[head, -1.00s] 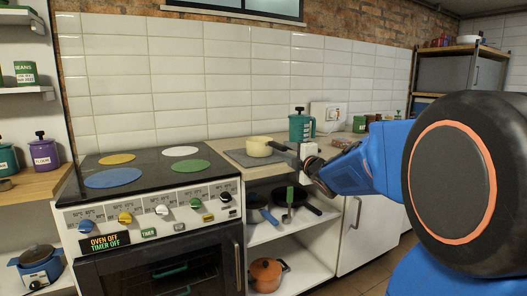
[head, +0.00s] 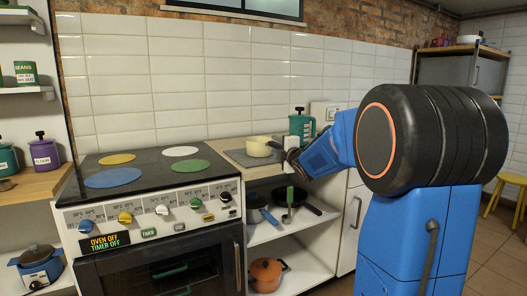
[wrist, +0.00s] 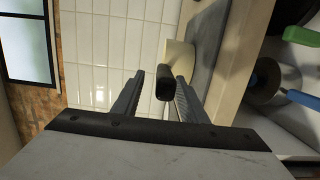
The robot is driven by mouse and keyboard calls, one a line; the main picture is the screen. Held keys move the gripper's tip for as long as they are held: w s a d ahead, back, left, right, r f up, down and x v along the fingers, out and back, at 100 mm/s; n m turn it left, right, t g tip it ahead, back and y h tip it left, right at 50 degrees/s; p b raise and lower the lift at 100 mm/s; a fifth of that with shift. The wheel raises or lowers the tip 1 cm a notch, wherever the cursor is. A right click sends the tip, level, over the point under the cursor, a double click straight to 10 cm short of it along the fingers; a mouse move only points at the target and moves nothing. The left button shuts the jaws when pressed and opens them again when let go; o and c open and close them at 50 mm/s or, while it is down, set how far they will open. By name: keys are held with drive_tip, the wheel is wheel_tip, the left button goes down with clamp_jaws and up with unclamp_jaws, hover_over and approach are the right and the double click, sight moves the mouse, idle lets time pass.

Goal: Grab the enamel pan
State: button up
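The cream enamel pan (head: 257,148) sits on a grey mat (head: 240,160) on the worktop right of the stove. Its dark handle points right, towards my gripper (head: 288,153). In the wrist view, the pan's cream body (wrist: 181,58) shows beyond the fingertips, partly hidden. Its dark handle (wrist: 163,84) lies between the two spread fingers of my gripper (wrist: 158,82). The gripper is open, with a gap visible on the left of the handle; contact on the right side cannot be told.
A teal canister (head: 302,126) stands close behind the gripper, against the tiled wall. The stove (head: 140,175) is to the left.

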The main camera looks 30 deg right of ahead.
sight(273, 142)
drive_tip(key=w, duration=0.3)
drive_tip(key=shift+w+d+f, duration=0.15)
drive_tip(key=shift+d+f, duration=0.1)
drive_tip(key=shift+d, duration=0.1)
drive_tip(key=shift+w, duration=0.55)
drive_tip(key=shift+r, duration=0.1)
clamp_jaws()
